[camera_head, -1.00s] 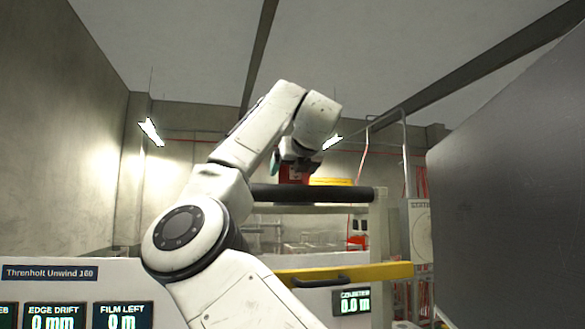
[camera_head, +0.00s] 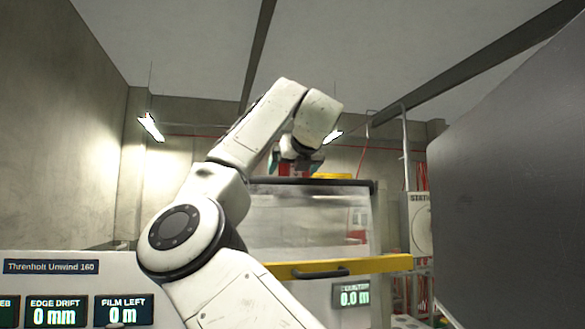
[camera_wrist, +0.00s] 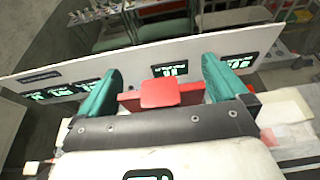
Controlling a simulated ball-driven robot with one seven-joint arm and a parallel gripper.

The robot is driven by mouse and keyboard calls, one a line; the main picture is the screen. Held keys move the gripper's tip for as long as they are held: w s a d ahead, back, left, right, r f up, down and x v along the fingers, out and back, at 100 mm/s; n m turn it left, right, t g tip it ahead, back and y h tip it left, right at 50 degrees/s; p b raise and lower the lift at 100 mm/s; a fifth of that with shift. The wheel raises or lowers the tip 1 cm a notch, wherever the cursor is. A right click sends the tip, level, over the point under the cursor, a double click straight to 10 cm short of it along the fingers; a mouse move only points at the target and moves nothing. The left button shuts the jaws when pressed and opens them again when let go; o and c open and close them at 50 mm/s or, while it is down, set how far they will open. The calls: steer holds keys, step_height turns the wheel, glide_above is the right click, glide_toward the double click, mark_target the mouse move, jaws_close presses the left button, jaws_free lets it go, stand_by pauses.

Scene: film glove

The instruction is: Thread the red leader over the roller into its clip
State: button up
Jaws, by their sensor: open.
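My gripper (camera_head: 297,163) is above the dark roller (camera_head: 352,186) in the head view. In the wrist view its two teal fingers (camera_wrist: 160,90) stand apart, open. A red bar with a raised red tab (camera_wrist: 160,92), apparently the leader, lies between them; I cannot tell whether a finger touches it. In the head view only a little red shows under the gripper. A pale, see-through film sheet (camera_head: 310,220) hangs below the roller. The clip cannot be told apart from the red parts.
A yellow bar (camera_head: 385,264) with a dark handle crosses in front, below the sheet. A white panel with displays (camera_head: 60,290) stands at left. A large grey surface (camera_head: 510,180) fills the right side. A small yellow part (camera_head: 334,176) sits behind the roller.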

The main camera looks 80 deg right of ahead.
steer(key=b+v, duration=0.2)
steer(key=v, duration=0.8)
steer(key=shift+s+a, duration=0.2)
steer(key=shift+a, duration=0.1)
